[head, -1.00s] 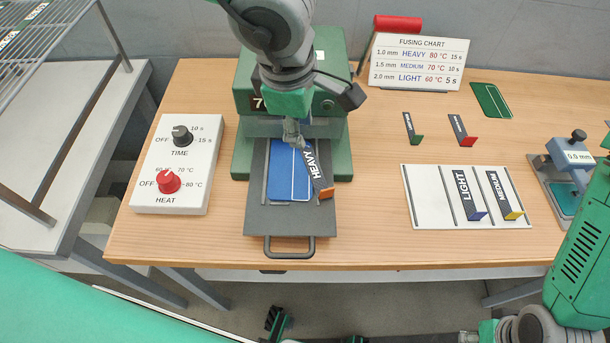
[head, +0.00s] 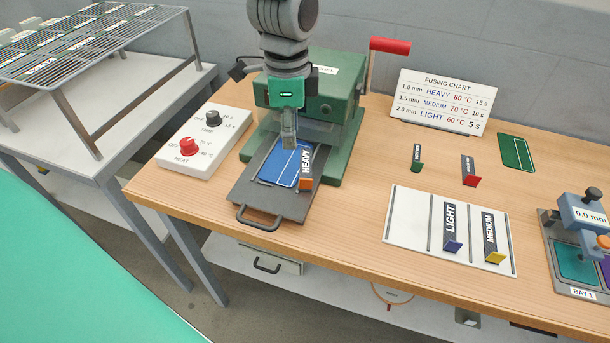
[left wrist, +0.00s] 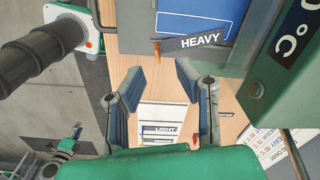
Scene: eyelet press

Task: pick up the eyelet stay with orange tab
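The eyelet stay with the orange tab (head: 306,162) is a dark strip marked HEAVY. It lies slantwise over the right edge of a blue card (head: 284,163) on the press tray, its orange tab towards the front. It also shows in the left wrist view (left wrist: 195,41). My left gripper (head: 289,143) is above the tray, near the stay's far end in the head view. In the left wrist view its fingers (left wrist: 159,70) are apart, with nothing between them; the stay lies beyond the tips. A dark and green shape low left there may be my right gripper (left wrist: 66,146); its fingers are unclear.
The green press (head: 330,110) stands close behind and beside my left gripper. The control box (head: 190,165) is left of the tray (head: 258,195). LIGHT (head: 450,225) and MEDIUM (head: 490,235) stays lie on a white board (head: 408,215) at right. Bench between tray and board is clear.

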